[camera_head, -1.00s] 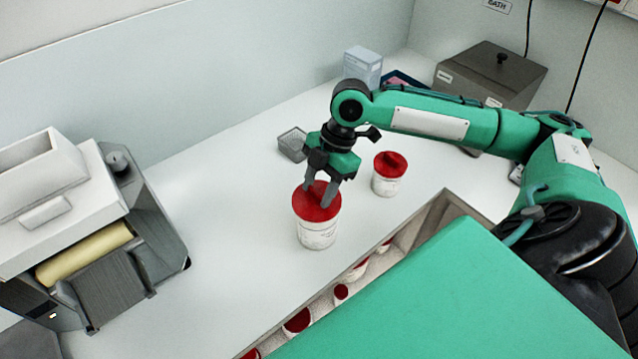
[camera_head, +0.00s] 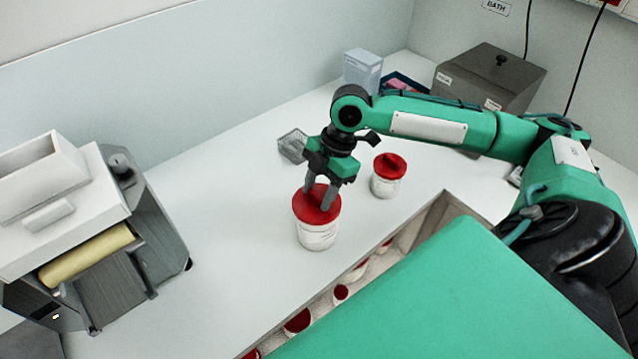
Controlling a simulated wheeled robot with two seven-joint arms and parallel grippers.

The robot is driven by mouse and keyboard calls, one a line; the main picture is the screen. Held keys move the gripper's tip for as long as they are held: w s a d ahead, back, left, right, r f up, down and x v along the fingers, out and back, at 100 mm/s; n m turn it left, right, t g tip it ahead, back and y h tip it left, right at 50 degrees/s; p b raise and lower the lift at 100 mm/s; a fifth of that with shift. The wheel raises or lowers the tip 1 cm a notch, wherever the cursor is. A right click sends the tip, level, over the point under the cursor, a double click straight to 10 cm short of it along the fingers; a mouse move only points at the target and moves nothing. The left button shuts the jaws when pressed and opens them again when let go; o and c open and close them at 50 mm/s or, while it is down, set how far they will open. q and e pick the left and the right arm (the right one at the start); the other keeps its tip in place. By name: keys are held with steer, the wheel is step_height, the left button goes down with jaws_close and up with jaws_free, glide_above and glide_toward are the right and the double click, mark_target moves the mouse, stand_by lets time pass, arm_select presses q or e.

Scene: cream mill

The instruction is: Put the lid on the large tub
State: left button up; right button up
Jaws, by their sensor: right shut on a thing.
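The large tub (camera_head: 317,235) is white with a printed label and stands upright on the white bench. A red lid (camera_head: 304,206) lies over its top and looks level; I cannot tell whether it is pressed fully down. My right gripper (camera_head: 320,202) points down from above and is shut on the lid's raised middle part, which its fingers mostly hide. A smaller white tub (camera_head: 384,187) with its own red lid (camera_head: 390,164) stands to the right, apart from the gripper. My left gripper is not in view.
A roller mill (camera_head: 95,255) stands at the left. A wire basket (camera_head: 291,147) sits behind the gripper. A blue-white box (camera_head: 362,70) and a grey bath (camera_head: 489,75) stand at the back. An open drawer or bin in front holds several red-lidded tubs (camera_head: 298,321). The bench left of the tub is clear.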

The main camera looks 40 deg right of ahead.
steer(key=shift+f+p, duration=0.3)
steer(key=shift+p, duration=0.55)
stand_by(0.7)
steer(key=o, duration=1)
steer(key=shift+o, duration=0.6)
steer(key=o, duration=0.4)
step_height(320, 180, up, 5)
steer(key=p, duration=0.5)
steer(key=shift+f, duration=0.2)
